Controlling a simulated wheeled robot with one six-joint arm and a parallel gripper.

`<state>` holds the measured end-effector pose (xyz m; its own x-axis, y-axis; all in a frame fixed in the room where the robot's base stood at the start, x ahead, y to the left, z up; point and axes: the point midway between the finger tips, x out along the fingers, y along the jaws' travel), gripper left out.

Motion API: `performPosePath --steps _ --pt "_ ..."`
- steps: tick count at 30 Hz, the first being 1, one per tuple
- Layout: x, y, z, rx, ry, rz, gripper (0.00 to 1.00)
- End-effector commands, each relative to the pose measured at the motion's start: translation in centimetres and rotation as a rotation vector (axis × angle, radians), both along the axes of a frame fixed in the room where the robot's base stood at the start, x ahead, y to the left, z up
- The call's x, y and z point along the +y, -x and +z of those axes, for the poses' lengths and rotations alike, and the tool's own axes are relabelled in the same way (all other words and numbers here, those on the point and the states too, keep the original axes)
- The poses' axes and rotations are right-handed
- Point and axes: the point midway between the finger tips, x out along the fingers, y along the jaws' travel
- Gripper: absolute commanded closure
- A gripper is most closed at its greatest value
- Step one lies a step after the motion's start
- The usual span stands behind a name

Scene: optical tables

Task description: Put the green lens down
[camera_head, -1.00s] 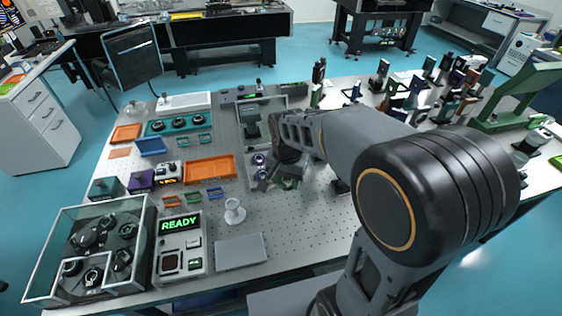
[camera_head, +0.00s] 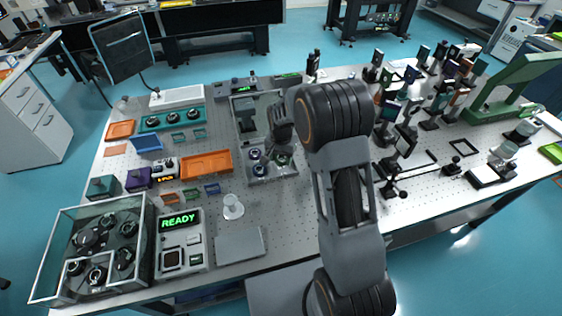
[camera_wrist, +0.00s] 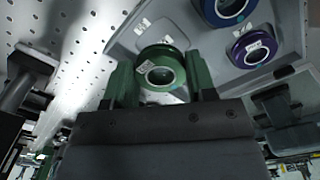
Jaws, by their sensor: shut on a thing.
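The green lens (camera_wrist: 160,72) is a round ring between my gripper's two fingers (camera_wrist: 161,82) in the wrist view. My gripper is shut on it. In the head view the green lens (camera_head: 282,159) shows at the right side of a grey tray (camera_head: 287,173), below my gripper (camera_head: 282,143). I cannot tell whether it touches the tray floor. A blue lens (camera_wrist: 229,10) and a purple lens (camera_wrist: 252,48) sit in the tray beside it in the wrist view.
An orange tray (camera_head: 206,164) lies left of the grey tray. A white stand (camera_head: 232,207), a READY panel (camera_head: 181,240) and a flat grey plate (camera_head: 240,246) are nearer. Several mounted optics (camera_head: 440,95) crowd the right. Perforated table (camera_head: 290,215) is bare in front.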

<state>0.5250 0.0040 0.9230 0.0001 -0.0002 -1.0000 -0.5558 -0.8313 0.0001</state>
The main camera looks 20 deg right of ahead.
Motion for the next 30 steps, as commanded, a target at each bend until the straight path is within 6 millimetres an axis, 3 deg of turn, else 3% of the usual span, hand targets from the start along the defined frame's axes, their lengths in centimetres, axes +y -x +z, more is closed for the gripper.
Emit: performPosePath --steps 6,14,26,27,30 --pt "-0.2 -0.6 -0.7 0.001 0.0 0.0 0.76" --pt "-0.2 -0.6 -3.8 0.003 0.001 0.0 0.76" --pt "-0.2 -0.7 -4.4 0.0 0.0 0.0 0.76" --pt "-0.2 -0.7 -4.4 0.0 0.0 0.0 0.48" --pt "-0.2 -0.7 -4.3 0.0 0.0 0.0 0.38"
